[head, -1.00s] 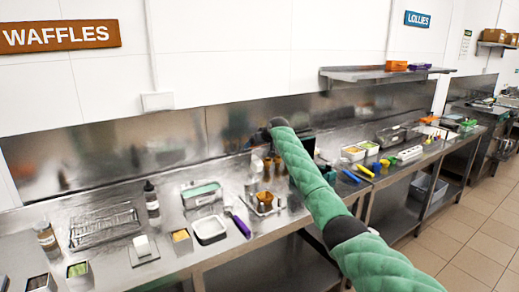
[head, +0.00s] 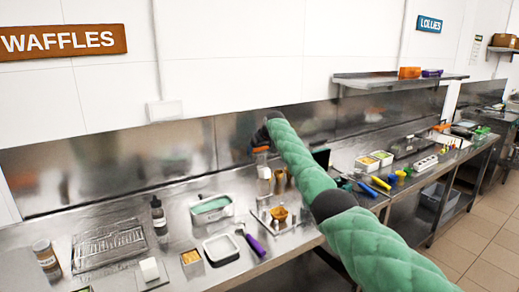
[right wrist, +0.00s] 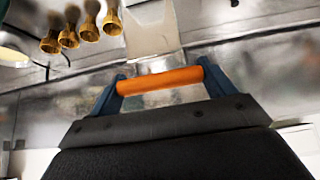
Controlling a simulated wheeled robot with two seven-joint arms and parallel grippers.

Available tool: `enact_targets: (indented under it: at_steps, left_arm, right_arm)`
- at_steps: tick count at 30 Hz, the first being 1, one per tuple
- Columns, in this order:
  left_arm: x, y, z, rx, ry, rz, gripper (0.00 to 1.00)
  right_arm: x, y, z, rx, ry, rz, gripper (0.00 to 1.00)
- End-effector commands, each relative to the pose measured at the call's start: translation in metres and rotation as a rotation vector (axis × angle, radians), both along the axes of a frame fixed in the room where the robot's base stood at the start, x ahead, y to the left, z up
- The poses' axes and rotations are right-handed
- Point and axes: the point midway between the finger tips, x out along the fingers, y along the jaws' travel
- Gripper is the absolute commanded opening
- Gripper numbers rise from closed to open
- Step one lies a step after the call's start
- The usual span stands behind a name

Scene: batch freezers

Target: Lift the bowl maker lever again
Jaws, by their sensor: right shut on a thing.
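The bowl maker (head: 279,218), with a golden-brown cup in its middle, stands on the steel counter. Its lever (head: 264,180) is a pale upright plate with an orange handle (head: 261,150) on top. In the right wrist view the orange handle (right wrist: 158,81) runs crosswise between the blue fingers of my right gripper, and the pale lever plate (right wrist: 150,30) shows beyond it. My right gripper (head: 261,146) is shut on the handle, high above the counter; the sleeve hides part of it in the head view. My left gripper is out of view.
Golden cones (right wrist: 82,28) stand close by the lever. To the left are a purple-handled scoop (head: 254,244), a white tray (head: 221,249), a green-filled tub (head: 211,208) and a bottle (head: 159,217). White tubs (head: 374,160) and colored tools stand to the right. The steel back wall is close behind.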

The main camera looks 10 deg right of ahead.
Motion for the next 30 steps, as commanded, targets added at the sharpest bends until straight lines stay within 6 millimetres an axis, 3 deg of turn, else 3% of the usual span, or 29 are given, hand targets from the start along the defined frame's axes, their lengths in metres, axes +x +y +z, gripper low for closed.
enact_targets:
  at_steps: [15,16,18,30]
  left_arm:
    - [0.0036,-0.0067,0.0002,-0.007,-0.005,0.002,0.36]
    - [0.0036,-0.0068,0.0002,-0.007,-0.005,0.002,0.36]
    - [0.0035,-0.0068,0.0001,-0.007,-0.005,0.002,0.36]
    - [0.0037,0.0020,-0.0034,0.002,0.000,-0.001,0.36]
  right_arm:
    - [-0.0014,0.0005,-0.0076,-0.007,0.024,0.001,0.41]
    - [-0.0015,0.0005,-0.0077,-0.007,0.024,0.001,0.86]
    - [-0.0014,0.0005,-0.0073,-0.007,0.023,0.001,0.99]
    - [-0.0038,-0.0016,-0.0001,-0.006,0.018,0.001,1.00]
